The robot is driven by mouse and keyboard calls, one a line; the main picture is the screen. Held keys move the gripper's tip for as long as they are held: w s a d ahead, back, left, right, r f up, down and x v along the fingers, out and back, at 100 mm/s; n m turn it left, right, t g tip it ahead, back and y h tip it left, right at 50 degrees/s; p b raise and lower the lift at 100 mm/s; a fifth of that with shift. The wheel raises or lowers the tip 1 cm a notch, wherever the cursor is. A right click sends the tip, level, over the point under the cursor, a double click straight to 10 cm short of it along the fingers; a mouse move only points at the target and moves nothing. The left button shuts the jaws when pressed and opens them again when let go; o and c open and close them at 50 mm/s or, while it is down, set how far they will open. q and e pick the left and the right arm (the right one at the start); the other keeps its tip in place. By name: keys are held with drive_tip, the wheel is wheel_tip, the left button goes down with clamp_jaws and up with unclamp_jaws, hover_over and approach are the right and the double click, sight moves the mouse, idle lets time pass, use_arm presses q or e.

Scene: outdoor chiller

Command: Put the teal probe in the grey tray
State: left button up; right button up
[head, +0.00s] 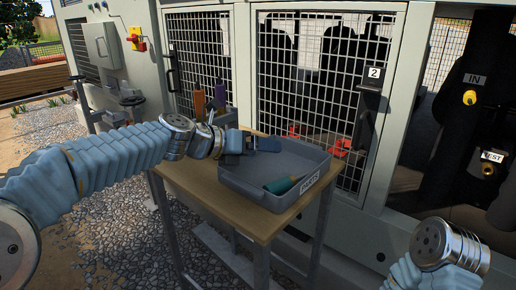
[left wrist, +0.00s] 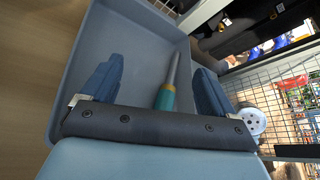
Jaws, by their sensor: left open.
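The grey tray (head: 255,188) stands on a wooden-topped table and has a white label on its front wall. The teal probe (head: 281,185) lies on the tray's floor near the front wall. In the left wrist view the probe (left wrist: 168,85) shows a teal end and a thinner grey shaft, inside the tray (left wrist: 82,70). My left gripper (head: 262,144) is open above the tray's back left part, apart from the probe. In the left wrist view the probe appears between the open fingers (left wrist: 156,72). My right gripper is out of view; only part of that arm shows at the lower right.
A mesh cage door (head: 310,75) rises behind the tray. Bare tabletop (head: 195,178) lies left of the tray. Gravel (head: 125,235) covers the ground.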

use_arm(q)
drive_tip(key=p+v, duration=0.2)
drive_tip(key=v, duration=0.4)
drive_tip(key=shift+s+a, duration=0.2)
drive_tip(key=shift+a, duration=0.15)
drive_tip(key=shift+r, duration=0.15)
